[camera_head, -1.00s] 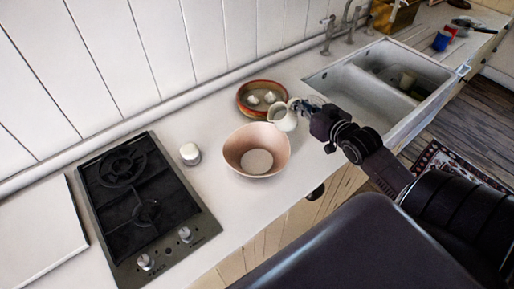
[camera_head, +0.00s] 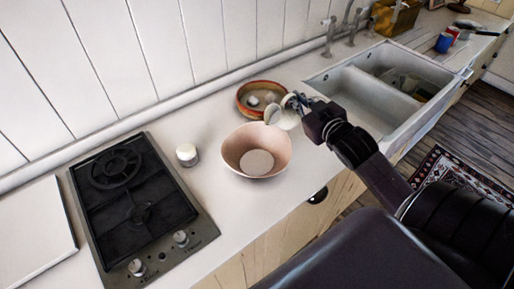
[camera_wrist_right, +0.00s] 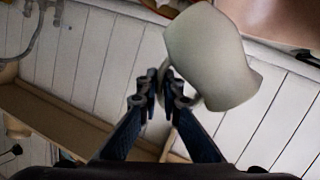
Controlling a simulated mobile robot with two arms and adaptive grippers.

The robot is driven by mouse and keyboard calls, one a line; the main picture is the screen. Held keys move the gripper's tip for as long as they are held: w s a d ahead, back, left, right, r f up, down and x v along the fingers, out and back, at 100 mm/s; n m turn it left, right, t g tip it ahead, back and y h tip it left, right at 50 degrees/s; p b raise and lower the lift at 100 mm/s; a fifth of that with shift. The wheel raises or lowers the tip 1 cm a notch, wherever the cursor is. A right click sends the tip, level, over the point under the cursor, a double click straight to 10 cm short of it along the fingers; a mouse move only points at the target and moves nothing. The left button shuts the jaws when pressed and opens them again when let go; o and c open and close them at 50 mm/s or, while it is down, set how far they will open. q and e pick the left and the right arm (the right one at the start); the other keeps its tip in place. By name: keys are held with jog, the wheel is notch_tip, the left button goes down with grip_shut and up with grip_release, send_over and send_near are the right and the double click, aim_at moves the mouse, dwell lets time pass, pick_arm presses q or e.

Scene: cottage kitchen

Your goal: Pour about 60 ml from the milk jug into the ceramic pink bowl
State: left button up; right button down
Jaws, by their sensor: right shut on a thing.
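The ceramic pink bowl (camera_head: 256,137) stands upright on the counter, with a pale round area at its bottom; I cannot tell whether this is milk or bare ceramic. The bowl also shows at the top right of the right wrist view (camera_wrist_right: 272,18). The pale milk jug (camera_head: 287,120) is just beyond the bowl's right rim, tilted with its mouth toward the bowl. It fills the upper middle of the right wrist view (camera_wrist_right: 207,58). My right gripper (camera_head: 299,101) is shut on the jug's handle. No stream of milk is visible. My left gripper is not in view.
A terracotta dish (camera_head: 241,98) with small pale items stands close behind the jug. A white sink (camera_head: 365,102) is at the right. The counter in front of the bowl is clear.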

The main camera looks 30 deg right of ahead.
aim_at(287, 112)
jog(key=shift+a+n+b, duration=0.4)
jog(key=shift+n+b, duration=0.3)
jog(key=shift+b, duration=0.8)
jog(key=shift+h, duration=0.4)
jog(key=shift+a+b, duration=0.1)
jog(key=shift+b, duration=0.2)
jog(key=shift+a+n+t+b, duration=0.35)
jog(key=shift+n+b, duration=0.35)
jog(key=shift+b, duration=0.5)
jog(key=shift+a+f+n, duration=0.15)
jog(key=shift+a+n, duration=0.15)
jog(key=shift+a, duration=0.2)
